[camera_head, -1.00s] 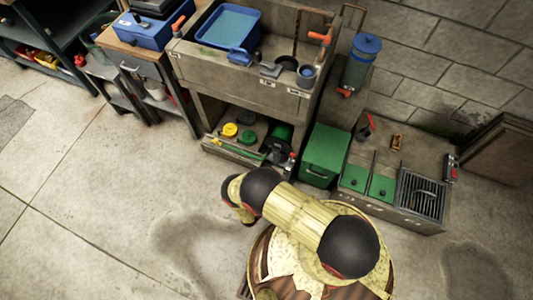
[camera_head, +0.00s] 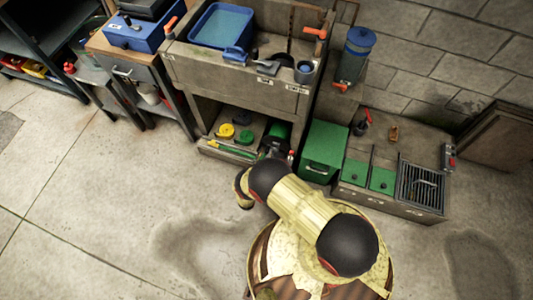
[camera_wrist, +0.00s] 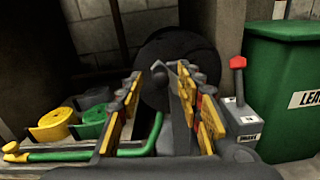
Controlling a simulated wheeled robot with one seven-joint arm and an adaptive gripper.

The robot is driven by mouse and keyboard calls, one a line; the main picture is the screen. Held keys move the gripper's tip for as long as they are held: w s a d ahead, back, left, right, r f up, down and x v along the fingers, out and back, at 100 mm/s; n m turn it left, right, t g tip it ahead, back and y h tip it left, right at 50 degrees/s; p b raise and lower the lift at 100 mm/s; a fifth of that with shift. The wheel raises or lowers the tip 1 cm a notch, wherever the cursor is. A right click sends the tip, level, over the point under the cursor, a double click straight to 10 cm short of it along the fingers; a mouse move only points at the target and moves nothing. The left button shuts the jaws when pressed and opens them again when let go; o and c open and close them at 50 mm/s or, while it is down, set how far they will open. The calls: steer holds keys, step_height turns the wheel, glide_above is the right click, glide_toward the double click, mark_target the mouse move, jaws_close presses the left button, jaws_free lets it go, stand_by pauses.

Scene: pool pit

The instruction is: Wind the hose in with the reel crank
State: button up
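The hose reel (camera_head: 277,136) stands on the low shelf under the sink; in the wrist view it is a dark round drum (camera_wrist: 192,48) straight ahead. My gripper (camera_wrist: 163,80) is in front of it, its two yellow-padded fingers apart. A dark grey bar with a rounded end (camera_wrist: 160,72), which looks like the crank, shows between the fingertips; I cannot tell whether they touch it. The green hose (camera_wrist: 135,151) lies to the left, with a yellow end piece (camera_wrist: 14,153). In the head view my arm hides most of the gripper.
A grey box with a red-knobbed lever (camera_wrist: 240,105) stands close right of my fingers. The green bin (camera_head: 325,146) is further right. Yellow (camera_wrist: 52,125) and green rolls (camera_wrist: 92,122) sit on the shelf at left. The sink (camera_head: 230,72) is above; open floor lies at left.

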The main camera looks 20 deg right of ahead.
steer(key=shift+x, duration=0.8)
steer(key=c, duration=0.3)
jaws_close()
